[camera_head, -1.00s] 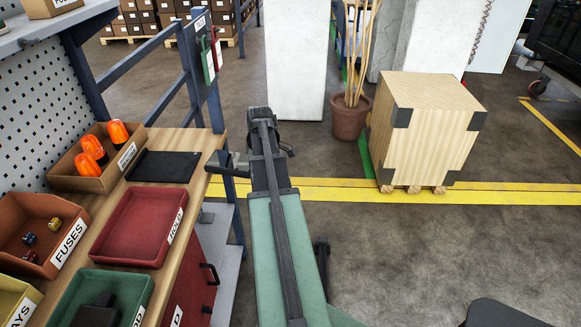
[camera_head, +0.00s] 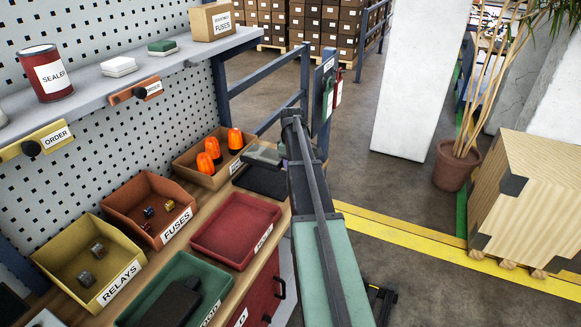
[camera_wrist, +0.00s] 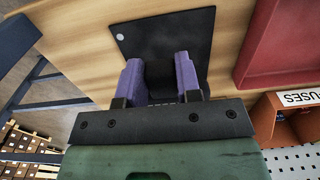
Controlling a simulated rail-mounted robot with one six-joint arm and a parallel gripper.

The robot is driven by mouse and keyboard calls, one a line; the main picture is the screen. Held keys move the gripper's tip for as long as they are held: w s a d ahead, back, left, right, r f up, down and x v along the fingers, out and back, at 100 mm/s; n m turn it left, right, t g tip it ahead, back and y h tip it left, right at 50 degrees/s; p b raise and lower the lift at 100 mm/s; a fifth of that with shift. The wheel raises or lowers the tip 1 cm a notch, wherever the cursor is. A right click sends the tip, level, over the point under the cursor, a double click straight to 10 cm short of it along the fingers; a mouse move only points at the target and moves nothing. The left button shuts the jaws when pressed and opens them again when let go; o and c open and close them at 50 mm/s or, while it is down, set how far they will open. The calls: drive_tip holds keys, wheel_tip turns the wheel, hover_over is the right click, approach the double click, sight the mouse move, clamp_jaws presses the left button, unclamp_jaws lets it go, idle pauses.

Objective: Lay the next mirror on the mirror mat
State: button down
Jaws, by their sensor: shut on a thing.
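The mirror mat (camera_head: 262,182) is a flat black rectangle on the wooden bench, beyond the red tray. In the wrist view the mat (camera_wrist: 185,28) lies just past my fingertips, with a small pale dot near one corner. My gripper (camera_wrist: 160,78) has purple fingers and is shut on a dark piece (camera_wrist: 159,73), taken to be the mirror. The piece blends with the black mat behind it, so its outline and whether it touches the mat cannot be told. In the head view my arm partly hides the gripper over the mat.
The red tray (camera_head: 205,241) is empty beside the mat. A green tray (camera_head: 210,306) holds a black item. Bins of orange beacons (camera_head: 193,175), fuses (camera_head: 115,218) and relays (camera_head: 72,300) line the pegboard. A blue rail post (camera_head: 325,100) stands close behind my arm.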

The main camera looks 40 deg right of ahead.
drive_tip(key=shift+f+b, duration=4.1)
drive_tip(key=shift+f, duration=0.1)
drive_tip(key=c, duration=0.7)
unclamp_jaws()
drive_tip(key=shift+c, duration=0.2)
drive_tip(key=shift+r, duration=0.1)
wheel_tip(320, 180, up, 11)
drive_tip(key=p, duration=1.1)
drive_tip(key=shift+s, duration=0.1)
